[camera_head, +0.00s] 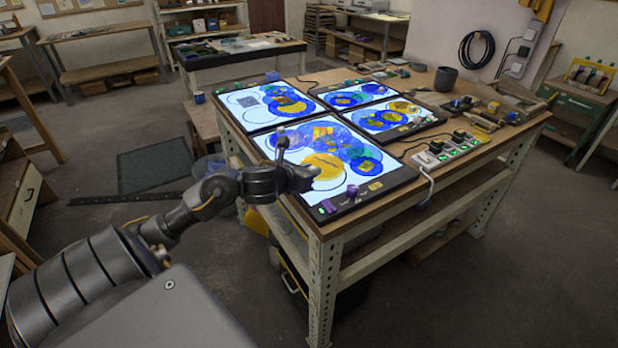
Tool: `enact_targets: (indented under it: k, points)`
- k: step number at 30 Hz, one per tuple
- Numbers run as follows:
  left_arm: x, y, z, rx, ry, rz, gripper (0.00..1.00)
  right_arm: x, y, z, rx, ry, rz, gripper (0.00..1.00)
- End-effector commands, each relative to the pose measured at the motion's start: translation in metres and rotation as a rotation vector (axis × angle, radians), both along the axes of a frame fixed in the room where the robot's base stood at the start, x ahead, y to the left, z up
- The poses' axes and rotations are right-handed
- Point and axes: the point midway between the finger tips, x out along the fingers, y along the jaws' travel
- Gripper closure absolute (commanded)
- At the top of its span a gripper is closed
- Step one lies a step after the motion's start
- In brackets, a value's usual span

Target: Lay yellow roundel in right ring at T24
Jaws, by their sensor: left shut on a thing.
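The yellow roundel (328,163) shows as a bright disc over the near lit panel (275,150), beside several blue discs. My left gripper (309,172) reaches in from the left over this panel. It is shut at the roundel's near-left edge and partly hides it. Whether the roundel touches the panel is too small to tell. Thin ring outlines show on the white parts of the panel, but I cannot read T24 or tell which ring is the right one. My right gripper is out of view.
More lit panels with blue and yellow discs (284,103) lie behind on the same table. A purple knob (352,190) stands at the near panel's front edge. A power strip (445,152), tools and a dark cup (446,79) fill the table's right side.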

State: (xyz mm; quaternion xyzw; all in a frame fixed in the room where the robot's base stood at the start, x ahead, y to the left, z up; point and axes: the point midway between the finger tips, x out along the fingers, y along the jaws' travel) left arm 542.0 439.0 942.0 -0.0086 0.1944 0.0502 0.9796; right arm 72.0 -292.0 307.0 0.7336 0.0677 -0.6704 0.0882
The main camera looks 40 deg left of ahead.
Motion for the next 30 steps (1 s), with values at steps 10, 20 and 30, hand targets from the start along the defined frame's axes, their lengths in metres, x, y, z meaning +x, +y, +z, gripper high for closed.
enact_targets:
  k: [10, 20, 30]
  points:
    - [0.0, 0.001, -0.017, 0.0, -0.001, 0.001, 1.0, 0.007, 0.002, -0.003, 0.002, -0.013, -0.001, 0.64]
    - [0.0, 0.0, -0.021, 0.001, 0.0, 0.001, 0.72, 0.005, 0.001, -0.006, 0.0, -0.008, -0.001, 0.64]
    - [0.0, 0.0, -0.02, 0.0, 0.0, 0.001, 0.59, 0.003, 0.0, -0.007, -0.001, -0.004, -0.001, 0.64]
